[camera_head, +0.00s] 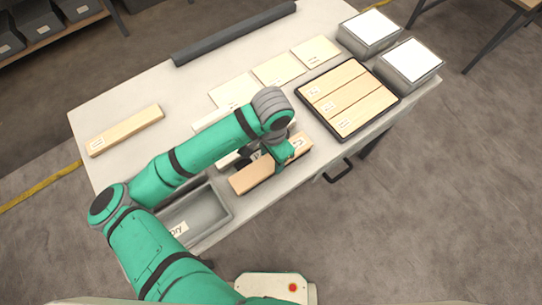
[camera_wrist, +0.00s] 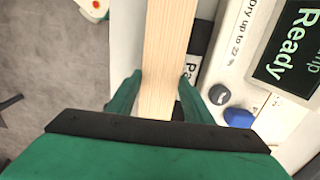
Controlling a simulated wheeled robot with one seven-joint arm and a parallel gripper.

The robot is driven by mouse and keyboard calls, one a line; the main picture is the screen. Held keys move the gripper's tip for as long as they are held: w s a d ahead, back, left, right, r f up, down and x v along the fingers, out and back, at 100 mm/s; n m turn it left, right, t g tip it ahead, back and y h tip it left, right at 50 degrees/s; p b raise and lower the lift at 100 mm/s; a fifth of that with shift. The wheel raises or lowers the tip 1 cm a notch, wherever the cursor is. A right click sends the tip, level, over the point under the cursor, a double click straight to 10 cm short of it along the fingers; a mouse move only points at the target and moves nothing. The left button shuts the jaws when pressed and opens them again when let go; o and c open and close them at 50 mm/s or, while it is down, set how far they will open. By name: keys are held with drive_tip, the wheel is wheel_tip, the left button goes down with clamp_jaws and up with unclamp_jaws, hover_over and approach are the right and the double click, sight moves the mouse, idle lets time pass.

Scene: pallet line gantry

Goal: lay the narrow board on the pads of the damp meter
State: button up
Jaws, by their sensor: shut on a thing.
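A narrow, pale wooden board (camera_head: 250,178) with a small label at its far end is held by my gripper (camera_wrist: 161,88). The fingers lie on both sides of the board in the wrist view (camera_wrist: 168,40). The damp meter (camera_wrist: 226,70) is a white unit beside the board, with a dark screen reading "Ready", a grey knob (camera_wrist: 219,94) and a blue button (camera_wrist: 238,117). A black labelled part (camera_wrist: 197,40) shows just right of the board, partly covered. In the head view my arm hides most of the meter. I cannot tell whether the board touches the pads.
A grey bin (camera_head: 219,197) labelled "Dry" is at the table's front edge. Another board (camera_head: 125,130) lies at the left. A black-rimmed tray (camera_head: 345,135) holds three boards. Pale rectangles (camera_head: 278,70), two white-topped grey boxes (camera_head: 409,64) and a dark bar (camera_head: 235,34) are behind.

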sight(272, 160)
drive_tip(key=o, duration=1.1)
drive_tip(key=shift+d, duration=0.15)
drive_tip(key=shift+w, duration=0.1)
wheel_tip(272, 160, up, 12)
drive_tip(key=shift+r, duration=0.1)
